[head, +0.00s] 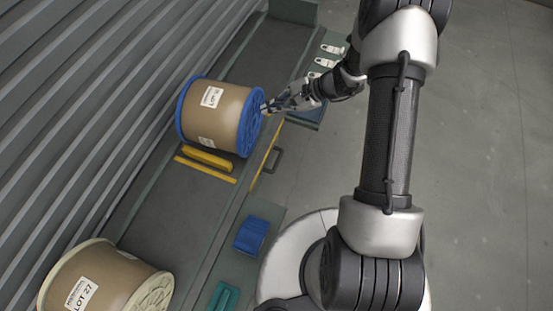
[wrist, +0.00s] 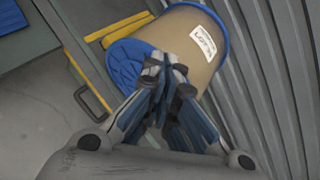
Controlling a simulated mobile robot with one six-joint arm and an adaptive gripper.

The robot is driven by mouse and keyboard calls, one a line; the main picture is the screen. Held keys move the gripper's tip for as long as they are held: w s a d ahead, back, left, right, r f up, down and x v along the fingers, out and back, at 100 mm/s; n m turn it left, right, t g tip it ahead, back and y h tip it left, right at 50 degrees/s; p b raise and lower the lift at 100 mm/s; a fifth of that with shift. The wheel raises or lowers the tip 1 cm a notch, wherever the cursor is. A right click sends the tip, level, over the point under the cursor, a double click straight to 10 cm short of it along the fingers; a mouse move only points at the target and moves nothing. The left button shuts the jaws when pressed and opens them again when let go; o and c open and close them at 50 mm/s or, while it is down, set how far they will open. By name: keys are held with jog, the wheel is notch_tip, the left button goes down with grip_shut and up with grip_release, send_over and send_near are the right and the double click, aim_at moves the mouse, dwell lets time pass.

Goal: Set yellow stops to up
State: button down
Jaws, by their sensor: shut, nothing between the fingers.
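A yellow stop (head: 208,158) lies along the deck beside the blue-flanged copper-brown spool (head: 214,113), with a flat yellow strip (head: 205,169) next to it. In the wrist view the yellow stop (wrist: 122,27) is partly hidden behind the spool (wrist: 192,40). I cannot tell whether it is up or down. A grey handle (head: 273,160) stands at the deck edge by a yellow edge strip; the handle also shows in the wrist view (wrist: 92,103). My gripper (head: 266,107) is shut and empty, its tips at the spool's blue flange; I cannot tell whether they touch.
A cream-flanged spool (head: 105,280) labelled LOT 27 stands at the lower left. A corrugated wall (head: 70,90) runs along the left. Blue (head: 251,235) and teal (head: 223,297) blocks sit on the side ledge, with pale brackets (head: 325,62) farther along. The floor at right is clear.

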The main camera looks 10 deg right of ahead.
jog(key=s+d+f+m+t+h, duration=0.1)
jog(key=d+f+m+t, duration=0.2)
jog(key=f, duration=0.8)
jog(key=s+d+f+m, duration=0.15)
jog(key=f+m, duration=0.35)
jog(key=f, duration=0.7)
jog(key=s+d+f+m+t+h, duration=0.1)
jog(key=s+f+m+h, duration=0.15)
jog(key=s+f, duration=0.45)
jog(key=s+d+f+m+h, duration=0.1)
jog(key=s+f+m, duration=0.25)
jog(key=f, duration=0.75)
jog(key=b+x, duration=0.5)
jog(key=x, duration=0.6)
jog(key=r, duration=0.1)
jog(key=r+p, duration=0.1)
jog(key=r, duration=0.1)
jog(key=r+p, duration=0.1)
jog(key=shift+w+a+r, duration=0.35)
jog(key=shift+a, duration=0.05)
